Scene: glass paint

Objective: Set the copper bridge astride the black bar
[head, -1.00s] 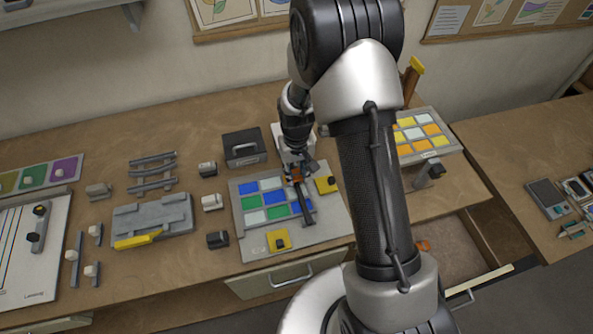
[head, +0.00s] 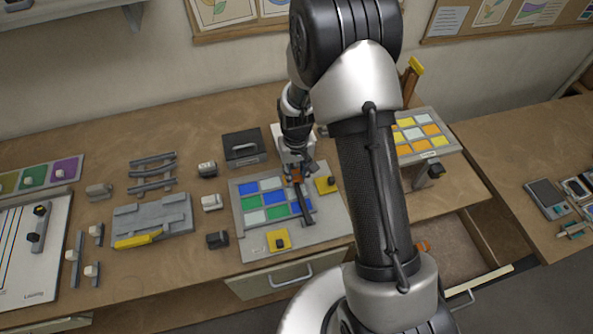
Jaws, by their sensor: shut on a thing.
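The copper bridge (head: 297,178) is a small copper-brown piece between the fingertips of my gripper (head: 298,172). My gripper is shut on it, pointing down over the right side of the glass panel board. The black bar (head: 304,203) is a dark strip lying along the right edge of the coloured panes. The bridge is at the bar's far end; I cannot tell whether it touches the bar or hangs just above it. The fingers hide part of the bridge and that end of the bar.
The grey board (head: 255,240) holds blue, green and pale panes, with yellow blocks (head: 278,240) and (head: 326,185) beside them. A black box (head: 243,148) stands behind left. A grey fixture (head: 155,217) lies left. A drawer (head: 465,255) stands open at right, holding an orange piece.

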